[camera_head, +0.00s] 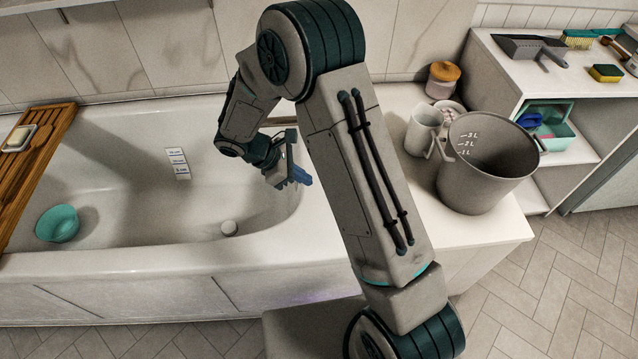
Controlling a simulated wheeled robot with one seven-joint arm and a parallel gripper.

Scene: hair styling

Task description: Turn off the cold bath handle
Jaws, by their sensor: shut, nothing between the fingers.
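My gripper (290,178) is shut and empty, over the right end of the white bathtub (150,252). It sits near the tub's right inner wall. The cold bath handle does not show; my own arm covers the area at the right end of the tub, and I cannot tell whether the gripper touches anything there. No running water can be made out.
A wooden board (45,160) with a soap dish lies across the tub's left end. A teal bowl (57,224) rests inside the tub. A large grey bucket (487,165) and a light pitcher (422,130) stand on the right ledge. A shelf (500,75) holds cleaning tools.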

